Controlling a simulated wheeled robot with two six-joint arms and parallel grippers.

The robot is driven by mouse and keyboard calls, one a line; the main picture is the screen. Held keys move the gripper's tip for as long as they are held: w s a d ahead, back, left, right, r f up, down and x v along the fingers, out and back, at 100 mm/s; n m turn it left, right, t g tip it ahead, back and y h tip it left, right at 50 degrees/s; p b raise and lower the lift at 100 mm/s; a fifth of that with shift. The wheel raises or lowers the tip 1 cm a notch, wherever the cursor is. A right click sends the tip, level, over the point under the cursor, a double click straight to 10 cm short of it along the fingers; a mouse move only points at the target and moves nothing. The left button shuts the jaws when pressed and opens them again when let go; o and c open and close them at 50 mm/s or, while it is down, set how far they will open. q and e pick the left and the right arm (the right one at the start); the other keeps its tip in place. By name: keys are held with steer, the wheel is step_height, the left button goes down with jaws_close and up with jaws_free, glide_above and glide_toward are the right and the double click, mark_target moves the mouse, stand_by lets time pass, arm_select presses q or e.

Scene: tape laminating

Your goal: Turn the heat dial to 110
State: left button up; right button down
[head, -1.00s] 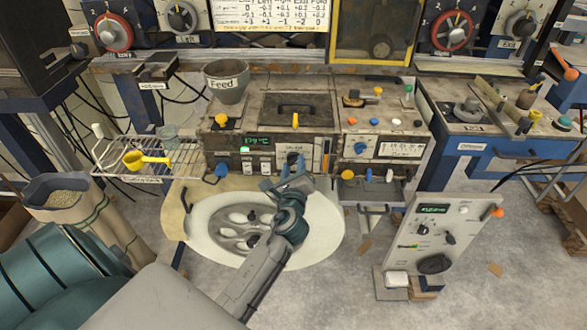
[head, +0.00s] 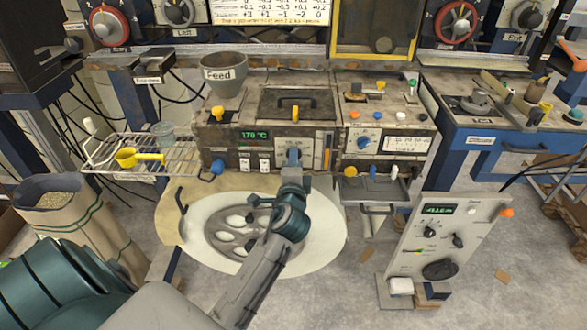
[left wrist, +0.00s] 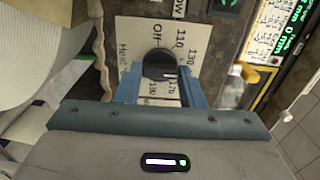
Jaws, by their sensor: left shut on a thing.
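The heat dial is a dark round knob (left wrist: 160,64) on a white plate (left wrist: 128,32) in the left wrist view. The plate carries the marks Off, 110, 130 and others, and the word Heat partly shows. My left gripper (left wrist: 158,88) has its two blue fingers on either side of the knob and is shut on it. In the head view my left gripper (head: 293,158) is against the front panel and covers most of the dial. The knob's pointer setting cannot be read clearly. My right gripper is not in view.
A green display (head: 254,136) reads about 178 °C left of the dial. A wire rack with a yellow scoop (head: 138,157) stands left. A large pale reel (head: 222,248) lies below my arm.

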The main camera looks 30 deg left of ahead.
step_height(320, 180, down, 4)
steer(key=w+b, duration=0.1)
steer(key=b, duration=0.3)
arm_select(q)
steer(key=shift+n+b, duration=1.65)
steer(key=shift+n, duration=4.25)
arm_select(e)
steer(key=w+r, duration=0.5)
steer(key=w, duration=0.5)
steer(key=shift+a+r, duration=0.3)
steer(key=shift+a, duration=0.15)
arm_select(q)
steer(key=o, duration=1)
